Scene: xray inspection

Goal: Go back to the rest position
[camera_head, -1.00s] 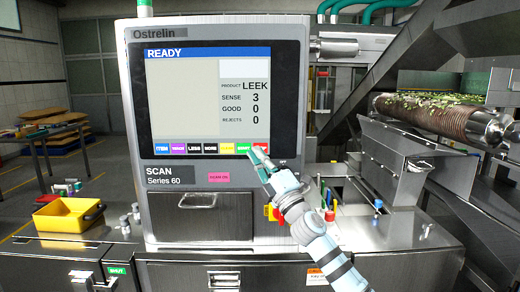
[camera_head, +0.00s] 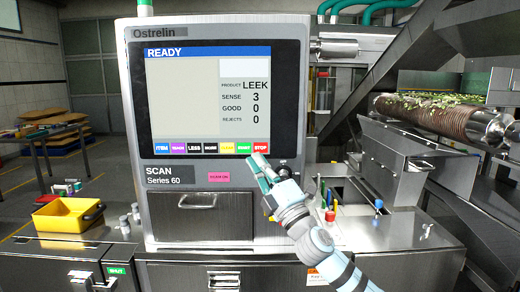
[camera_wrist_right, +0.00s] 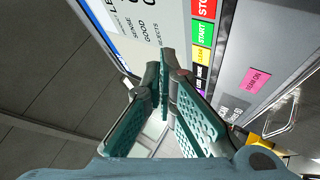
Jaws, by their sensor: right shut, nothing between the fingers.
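My right gripper (camera_head: 261,168) is shut and empty in the head view. It is in front of the lower right of the scanner's panel, just below the START and STOP buttons. In the right wrist view its green fingers (camera_wrist_right: 164,80) meet at the tips, beside the scanner's panel. The scanner (camera_head: 216,128) is a grey cabinet with a screen (camera_head: 195,100) reading READY, product LEEK. A row of coloured buttons (camera_head: 211,148) runs under the screen, and they also show in the right wrist view (camera_wrist_right: 201,35). My left gripper does not show.
A yellow bin (camera_head: 68,217) stands on the counter at left. A drawer (camera_head: 200,214) with a handle sits under the panel. A metal hopper (camera_head: 392,160) and a roller with leafy pieces (camera_head: 440,110) are at right.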

